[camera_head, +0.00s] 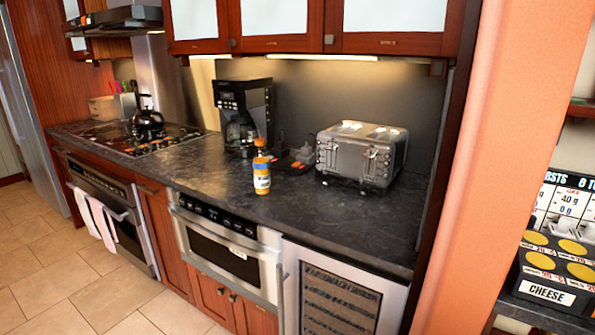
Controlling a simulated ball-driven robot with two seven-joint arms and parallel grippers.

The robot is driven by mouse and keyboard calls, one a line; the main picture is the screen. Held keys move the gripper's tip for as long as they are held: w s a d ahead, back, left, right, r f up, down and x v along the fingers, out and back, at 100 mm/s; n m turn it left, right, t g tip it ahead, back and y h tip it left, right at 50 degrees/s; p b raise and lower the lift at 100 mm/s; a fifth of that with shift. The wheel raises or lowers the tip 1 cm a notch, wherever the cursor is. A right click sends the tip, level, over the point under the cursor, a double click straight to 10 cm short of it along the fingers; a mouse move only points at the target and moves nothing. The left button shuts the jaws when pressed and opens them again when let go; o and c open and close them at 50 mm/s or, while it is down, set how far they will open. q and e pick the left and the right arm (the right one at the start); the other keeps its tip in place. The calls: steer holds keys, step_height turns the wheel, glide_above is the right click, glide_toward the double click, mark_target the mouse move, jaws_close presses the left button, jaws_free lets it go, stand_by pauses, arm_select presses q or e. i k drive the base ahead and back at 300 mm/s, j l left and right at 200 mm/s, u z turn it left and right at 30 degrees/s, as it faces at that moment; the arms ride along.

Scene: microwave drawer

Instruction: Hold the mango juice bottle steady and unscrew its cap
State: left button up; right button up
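The mango juice bottle (262,175) stands upright near the front of the dark countertop (225,195). Neither of my grippers shows in the view, and nothing touches the bottle.
A steel toaster (361,153) stands right of the bottle, and a black coffee maker (243,115) stands behind it to the left. A black kettle (148,119) sits on the stove. Below are a microwave drawer (230,255) and a glass-fronted cooler (340,300). Floor is clear.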

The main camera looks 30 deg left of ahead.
mark_target(260, 157)
steer(key=j+z, duration=0.15)
steer(key=j, duration=0.45)
steer(key=j+z, duration=0.2)
steer(key=j, duration=0.4)
steer(key=k+j+z, duration=0.15)
steer(key=j, duration=0.45)
steer(key=j+z, duration=0.2)
steer(key=j, duration=0.4)
